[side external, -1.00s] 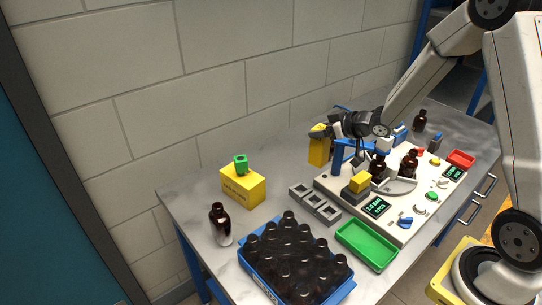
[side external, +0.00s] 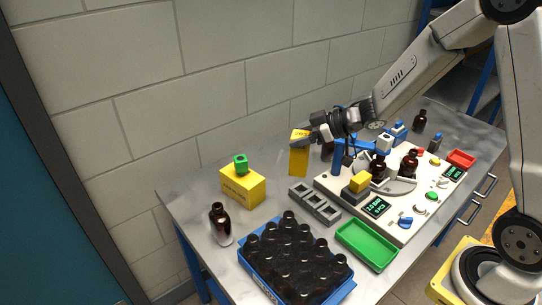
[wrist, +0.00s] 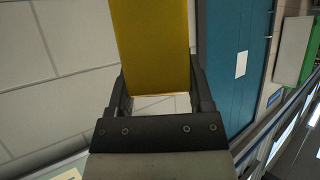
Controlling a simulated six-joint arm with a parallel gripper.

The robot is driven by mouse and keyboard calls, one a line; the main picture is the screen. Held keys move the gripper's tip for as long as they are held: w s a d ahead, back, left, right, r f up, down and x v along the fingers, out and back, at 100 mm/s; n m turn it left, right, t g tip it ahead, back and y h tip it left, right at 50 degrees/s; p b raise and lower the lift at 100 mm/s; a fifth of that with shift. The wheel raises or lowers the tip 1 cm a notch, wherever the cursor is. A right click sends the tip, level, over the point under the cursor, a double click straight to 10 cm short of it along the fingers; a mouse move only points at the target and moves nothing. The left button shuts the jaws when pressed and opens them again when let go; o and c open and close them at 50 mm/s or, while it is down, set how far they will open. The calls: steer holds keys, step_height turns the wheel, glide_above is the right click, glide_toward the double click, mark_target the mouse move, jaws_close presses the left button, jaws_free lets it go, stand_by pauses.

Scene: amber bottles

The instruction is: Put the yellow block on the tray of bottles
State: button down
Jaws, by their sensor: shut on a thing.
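A tall yellow block (side external: 299,157) is held upright by my gripper (side external: 312,134) in the side external view, behind the grey rack. Whether its lower end touches the table is hard to tell. In the wrist view the yellow block (wrist: 152,40) fills the space between the two dark fingers of my gripper (wrist: 160,88). The tray of bottles is a blue tray (side external: 344,291) at the front of the table. It is packed with several dark bottles (side external: 290,243) with black caps. My gripper is well behind the tray.
A grey slotted rack (side external: 314,204) and an empty green tray (side external: 367,247) lie nearby. The white machine (side external: 395,228) with a blue post is at right.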

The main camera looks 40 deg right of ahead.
steer(key=s+a+r+n+g+y, duration=0.2)
steer(key=s+a+n+g+y, duration=0.3)
steer(key=s+a+n+g, duration=0.4)
steer(key=s+a+n, duration=0.1)
steer(key=s+a, duration=0.4)
steer(key=shift+s+r+n+g, duration=0.2)
steer(key=shift+r+n+g, duration=0.2)
steer(key=shift+d+f, duration=0.1)
steer(key=shift+f, duration=2.1)
steer(key=shift+f, duration=1.8)
steer(key=shift+f, duration=0.15)
